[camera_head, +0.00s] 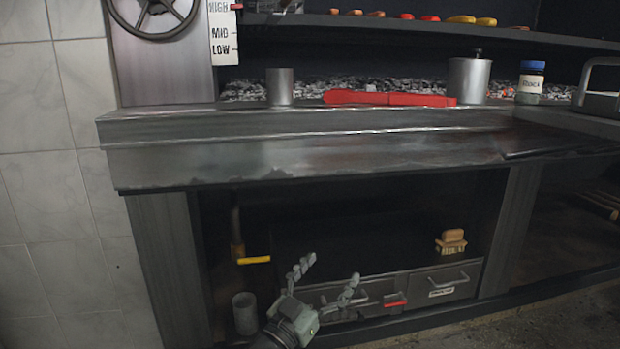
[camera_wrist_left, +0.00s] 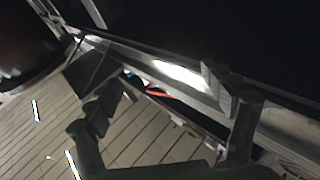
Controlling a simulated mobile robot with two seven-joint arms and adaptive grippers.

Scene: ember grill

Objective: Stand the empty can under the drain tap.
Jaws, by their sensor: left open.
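A grey can (camera_head: 244,313) stands upright at the lower left of the lower bay. It is almost directly below the drain tap (camera_head: 238,250), which has a yellow lever and hangs on a pipe. A second plain metal cylinder (camera_head: 280,87) stands on the upper ledge. I cannot see inside either one. My right gripper is not in view.
Drawers (camera_head: 442,283) and a small red-handled tray (camera_head: 394,302) sit right of my gripper. A brown block (camera_head: 452,236) rests above. The upper ledge (camera_head: 330,119) overhangs the bay.

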